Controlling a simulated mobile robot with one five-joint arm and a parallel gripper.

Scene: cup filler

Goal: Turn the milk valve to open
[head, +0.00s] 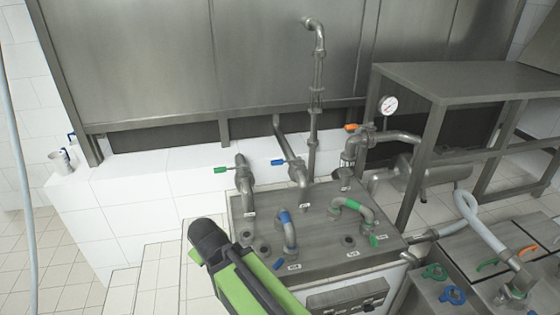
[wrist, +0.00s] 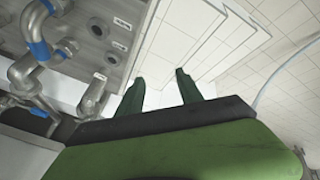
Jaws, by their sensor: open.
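Several valves with coloured handles sit on pipes at the steel filler box (head: 320,245) in the head view. One has a green handle (head: 221,170), one a blue handle (head: 278,162) and one an orange handle (head: 351,127). The labels are too small to read, so I cannot tell which is the milk valve. My gripper (wrist: 160,88) is open and empty, its two dark green fingers apart over white tiled steps. In the head view my green arm reaches to the left front of the box, and the fingers are mostly hidden. A blue handle (wrist: 40,112) shows at the wrist view's left.
A pipe with a blue band (head: 285,217) and one with a green band (head: 352,204) rise from the box top. A pressure gauge (head: 389,105) stands behind. A steel table (head: 460,85) is at right. A metal cup (head: 60,160) stands on the white ledge at left.

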